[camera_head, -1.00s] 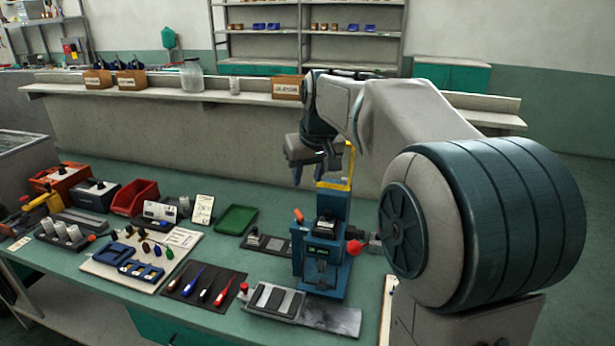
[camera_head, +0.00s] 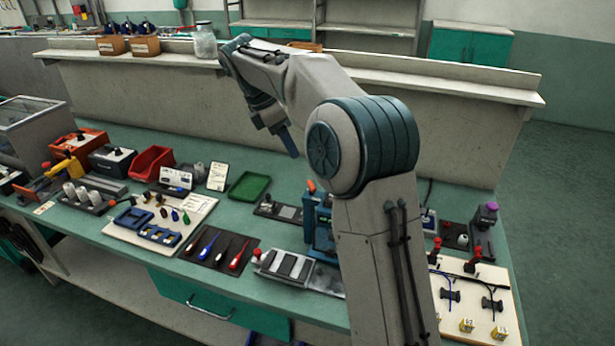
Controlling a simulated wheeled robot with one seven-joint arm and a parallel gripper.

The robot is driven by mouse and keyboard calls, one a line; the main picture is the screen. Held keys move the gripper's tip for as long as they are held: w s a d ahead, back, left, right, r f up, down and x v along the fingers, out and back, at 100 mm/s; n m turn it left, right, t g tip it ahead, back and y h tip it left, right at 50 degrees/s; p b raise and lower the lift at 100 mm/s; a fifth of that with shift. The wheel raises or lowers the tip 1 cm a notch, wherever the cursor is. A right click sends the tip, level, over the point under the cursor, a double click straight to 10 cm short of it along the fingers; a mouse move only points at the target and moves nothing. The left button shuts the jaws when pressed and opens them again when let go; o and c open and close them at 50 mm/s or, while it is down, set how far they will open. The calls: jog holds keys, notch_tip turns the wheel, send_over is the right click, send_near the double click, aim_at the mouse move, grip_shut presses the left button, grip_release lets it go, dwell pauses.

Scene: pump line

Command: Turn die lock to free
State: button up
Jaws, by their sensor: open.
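A blue bench device (camera_head: 318,228) with an orange-red knob (camera_head: 311,186) stands on the green bench, mostly hidden behind my arm. I cannot make out which part is the die lock; its front may be behind the arm. My gripper (camera_head: 291,150) is open and empty. It hangs in the air above the back of the bench, up and left of the blue device in the picture, apart from it.
A green tray (camera_head: 248,186) lies left of the blue device. Screwdrivers on a dark mat (camera_head: 237,264) and a grey slotted block (camera_head: 286,268) lie in front. A white board (camera_head: 485,300) with red clamps is at right. A ledge (camera_head: 160,56) runs behind.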

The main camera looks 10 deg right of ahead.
jog(key=x, duration=1.3)
jog(key=shift+f, duration=0.4)
jog(key=c, duration=1)
